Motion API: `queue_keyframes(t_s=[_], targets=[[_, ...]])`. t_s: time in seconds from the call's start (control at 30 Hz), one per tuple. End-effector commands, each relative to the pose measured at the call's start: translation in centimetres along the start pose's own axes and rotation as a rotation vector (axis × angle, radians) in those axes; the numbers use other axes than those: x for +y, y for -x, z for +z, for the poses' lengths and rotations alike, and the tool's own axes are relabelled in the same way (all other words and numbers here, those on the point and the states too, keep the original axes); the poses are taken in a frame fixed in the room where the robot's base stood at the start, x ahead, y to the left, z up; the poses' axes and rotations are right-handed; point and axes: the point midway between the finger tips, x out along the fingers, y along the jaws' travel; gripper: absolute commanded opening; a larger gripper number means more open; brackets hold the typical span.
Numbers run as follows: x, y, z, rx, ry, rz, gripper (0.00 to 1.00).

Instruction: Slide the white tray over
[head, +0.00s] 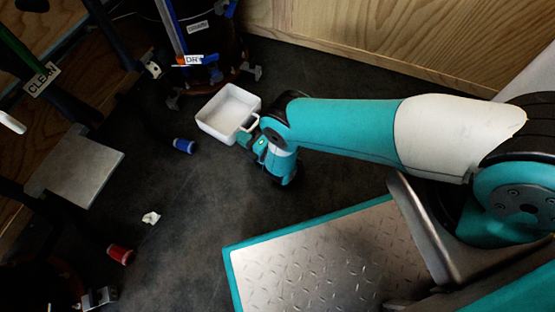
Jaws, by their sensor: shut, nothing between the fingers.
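The white tray (207,125) sits on the dark floor at the upper middle of the head view. It is a shallow rectangular box with a handle on its right side. My gripper (247,138) is low at the tray's right side, by the handle. It is shut with nothing between its fingers. It looks very close to the handle, but I cannot tell whether it touches. My wrist hides part of the gripper.
A blue cylinder (184,146) lies just left of the tray. A red cylinder (120,254) and a crumpled white scrap (151,218) lie lower left. A stand with a label (197,27) is behind the tray. A grey plate (76,171) is at left. Floor below the tray is clear.

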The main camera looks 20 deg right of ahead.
Motion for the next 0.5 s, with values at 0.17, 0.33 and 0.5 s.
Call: queue_keyframes(t_s=[0.17,0.33,0.5], targets=[[0.9,3.8,0.2,-0.004,-0.002,-0.006,0.0],[0.8,8.3,0.2,-0.007,-0.002,-0.006,0.0],[0.4,12.3,0.2,-0.007,0.0,-0.005,0.0]])
